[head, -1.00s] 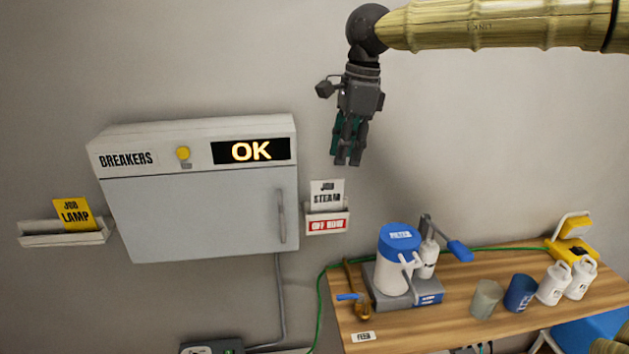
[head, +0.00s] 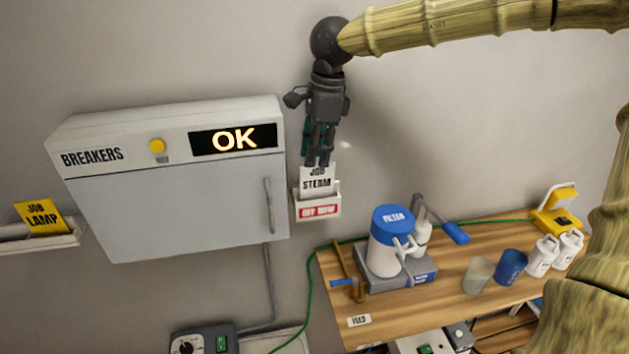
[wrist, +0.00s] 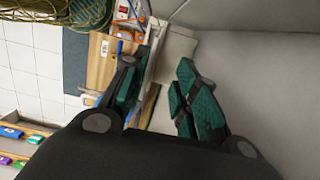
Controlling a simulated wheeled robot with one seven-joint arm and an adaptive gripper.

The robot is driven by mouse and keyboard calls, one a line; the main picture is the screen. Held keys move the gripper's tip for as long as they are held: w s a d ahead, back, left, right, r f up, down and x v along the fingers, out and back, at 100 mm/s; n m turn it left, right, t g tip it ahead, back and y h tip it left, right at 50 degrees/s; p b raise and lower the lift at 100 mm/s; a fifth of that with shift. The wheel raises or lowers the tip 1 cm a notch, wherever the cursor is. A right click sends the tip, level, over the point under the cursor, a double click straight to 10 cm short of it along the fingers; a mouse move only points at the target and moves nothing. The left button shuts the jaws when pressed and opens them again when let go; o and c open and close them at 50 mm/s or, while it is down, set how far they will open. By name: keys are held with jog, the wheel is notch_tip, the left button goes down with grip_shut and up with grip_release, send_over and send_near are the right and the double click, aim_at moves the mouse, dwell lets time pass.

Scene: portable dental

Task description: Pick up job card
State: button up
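A white job card reading "JOB STEAM" (head: 317,183) stands upright in a small wall holder (head: 319,211) labelled "OFF NOW", right of the breaker cabinet. My gripper (head: 318,162) points down just above it, with its fingertips overlapping the card's top edge in the head view. I cannot tell whether they touch. In the wrist view the two green-padded fingers are apart, and a pale piece that looks like the card (wrist: 177,55) shows beyond the gap. A yellow job card reading "JOB LAMP" (head: 40,217) sits in another wall tray (head: 68,240) at the far left.
The breaker cabinet (head: 170,185), with an "OK" display, is close left of my gripper. A wooden bench (head: 450,285) below right carries a blue-lidded filter jug (head: 390,243), cups and white bottles. The wall right of my gripper is bare.

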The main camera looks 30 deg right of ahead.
aim_at(313, 185)
jog(key=f, duration=0.1)
jog(key=f+p, duration=0.1)
jog(key=f, duration=0.1)
jog(key=shift+s+a+f, duration=0.15)
jog(key=shift+s+f, duration=0.1)
jog(key=shift+s, duration=0.15)
jog(key=shift+s+r, duration=0.25)
jog(key=shift+s, duration=0.2)
grip_shut()
jog(key=shift+w+f, duration=0.1)
